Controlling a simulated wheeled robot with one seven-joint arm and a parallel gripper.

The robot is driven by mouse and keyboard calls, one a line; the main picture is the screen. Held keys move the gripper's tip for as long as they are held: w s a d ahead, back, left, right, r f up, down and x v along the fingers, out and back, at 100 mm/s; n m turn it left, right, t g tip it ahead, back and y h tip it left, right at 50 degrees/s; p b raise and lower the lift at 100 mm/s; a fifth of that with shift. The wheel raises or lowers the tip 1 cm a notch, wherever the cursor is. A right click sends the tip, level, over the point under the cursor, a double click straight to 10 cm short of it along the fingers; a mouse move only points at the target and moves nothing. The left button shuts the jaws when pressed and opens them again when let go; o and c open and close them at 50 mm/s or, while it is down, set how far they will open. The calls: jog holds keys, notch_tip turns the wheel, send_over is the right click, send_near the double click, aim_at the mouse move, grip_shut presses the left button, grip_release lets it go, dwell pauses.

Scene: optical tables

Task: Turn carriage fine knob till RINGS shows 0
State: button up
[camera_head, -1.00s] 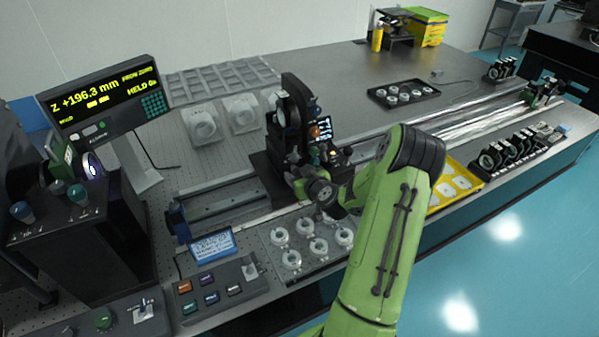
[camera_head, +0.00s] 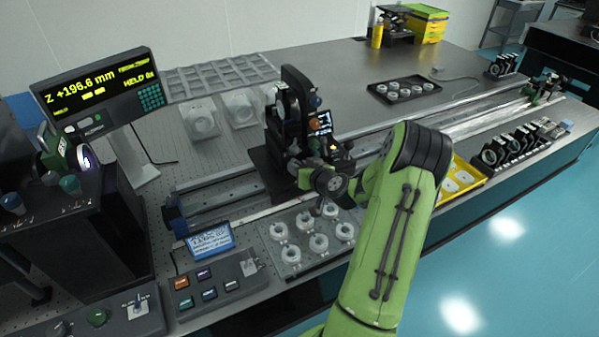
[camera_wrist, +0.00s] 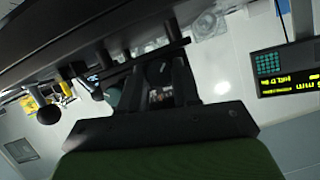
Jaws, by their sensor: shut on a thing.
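The black carriage (camera_head: 286,125) stands on the long rail in the head view, with a small lit screen (camera_head: 320,123) on its side. My gripper (camera_head: 306,174) is at the carriage's near lower side. It is shut on the fine knob, which is mostly hidden behind my wrist. In the wrist view my two dark fingers (camera_wrist: 158,88) reach in beneath the carriage's dark body; the knob between them is too dark to make out. The yellow readout (camera_head: 98,88) shows Z +196.6 mm and a HELD line. I cannot read a RINGS value on any screen.
A blue-lit display (camera_head: 209,240) and a button box (camera_head: 222,284) stand in front of the rail. A plate of white ring mounts (camera_head: 305,262) lies just below my gripper. A yellow tray (camera_head: 462,178) lies right of my arm.

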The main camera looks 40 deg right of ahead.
jog(key=o, duration=1.1)
jog(key=shift+c, duration=0.2)
jog(key=v, duration=1.5)
jog(key=shift+s+r+b, duration=0.25)
jog(key=shift+s+b, duration=0.05)
jog(key=shift+b, duration=0.1)
jog(key=shift+a, duration=0.1)
